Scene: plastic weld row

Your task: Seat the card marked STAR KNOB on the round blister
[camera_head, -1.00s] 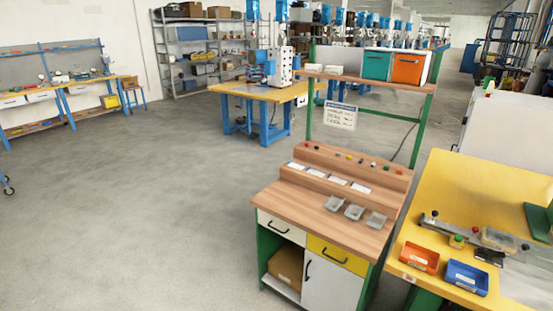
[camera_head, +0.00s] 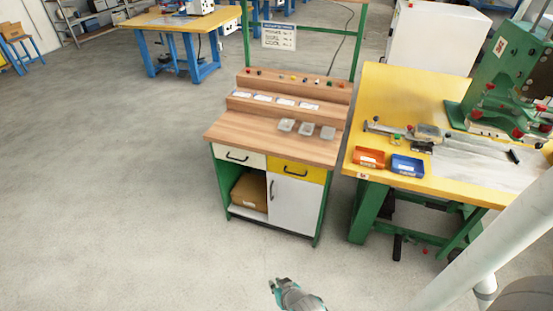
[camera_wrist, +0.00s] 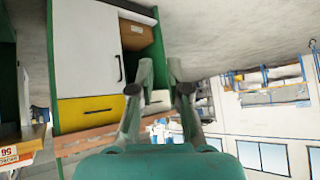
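Several white cards (camera_head: 285,102) lie in a row on the lower step of the wooden bench (camera_head: 225,132). Their print is too small to read, so I cannot tell which is marked STAR KNOB. Three grey clear blisters, left (camera_head: 286,125), middle (camera_head: 307,129) and right (camera_head: 328,132), sit in front of them on the bench top. I cannot tell which is round. My gripper (camera_head: 273,286) is over the floor in front of the bench, well away from cards and blisters. In the wrist view my gripper (camera_wrist: 159,89) has its fingers apart with nothing between them.
Small coloured knobs (camera_head: 290,77) stand on the upper step. A yellow table (camera_head: 380,91) at right bears an orange bin (camera_head: 369,158), a blue bin (camera_head: 407,166) and a green press (camera_head: 500,80). The bench's yellow drawer (camera_wrist: 90,112) shows inverted in the wrist view. Floor at left is clear.

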